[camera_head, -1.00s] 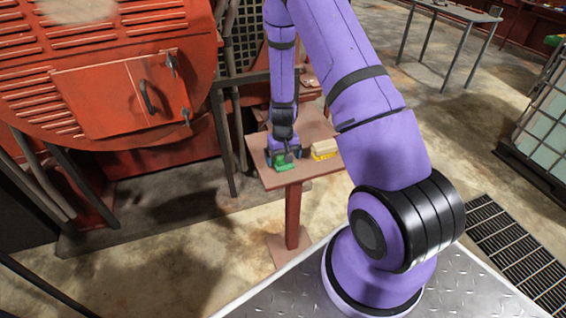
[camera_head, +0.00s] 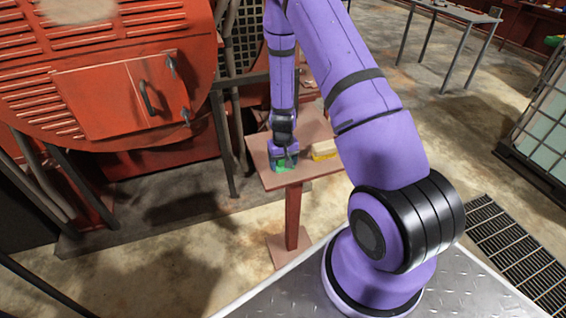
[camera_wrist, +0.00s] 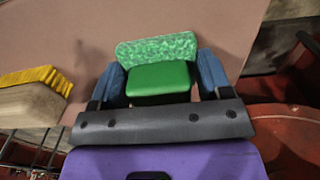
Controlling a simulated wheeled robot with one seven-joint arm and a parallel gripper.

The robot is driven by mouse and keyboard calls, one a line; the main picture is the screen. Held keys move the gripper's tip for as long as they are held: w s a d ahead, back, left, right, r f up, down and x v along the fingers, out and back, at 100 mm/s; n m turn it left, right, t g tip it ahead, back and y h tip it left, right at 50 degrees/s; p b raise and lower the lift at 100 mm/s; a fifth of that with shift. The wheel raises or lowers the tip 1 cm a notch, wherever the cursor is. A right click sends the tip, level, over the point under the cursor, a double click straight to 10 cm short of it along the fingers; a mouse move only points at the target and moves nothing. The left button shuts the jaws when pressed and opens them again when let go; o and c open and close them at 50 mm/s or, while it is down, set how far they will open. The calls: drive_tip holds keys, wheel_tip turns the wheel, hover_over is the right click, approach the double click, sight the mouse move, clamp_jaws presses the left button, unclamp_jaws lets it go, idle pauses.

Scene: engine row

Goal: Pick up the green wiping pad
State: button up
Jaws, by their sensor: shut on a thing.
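The green wiping pad (camera_wrist: 157,78) has a smooth green block and a paler, mottled green layer along its far edge in the wrist view. My gripper (camera_wrist: 160,84) is shut on it, with a blue finger on each side of the block. In the head view my gripper (camera_head: 284,163) is over the left part of the small reddish table (camera_head: 266,179), and only a bit of the green pad (camera_head: 281,167) shows between the fingers. I cannot tell whether the pad touches the tabletop.
A brush with yellow bristles (camera_head: 324,157) and a pale wooden back lies on the table to the right of my gripper; the brush also shows at left in the wrist view (camera_wrist: 30,101). A large red engine housing (camera_head: 110,90) stands to the left.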

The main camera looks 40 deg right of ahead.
drive_tip(key=shift+r, duration=0.15)
drive_tip(key=shift+r, duration=0.6)
wheel_tip(320, 180, up, 2)
drive_tip(key=shift+r, duration=0.1)
drive_tip(key=s+a, duration=0.3)
drive_tip(key=s, duration=0.4)
drive_tip(key=s+a+r, duration=0.1)
drive_tip(key=s+a, duration=0.3)
drive_tip(key=s, duration=0.3)
drive_tip(key=shift+s+r, duration=0.15)
drive_tip(key=shift+a, duration=0.1)
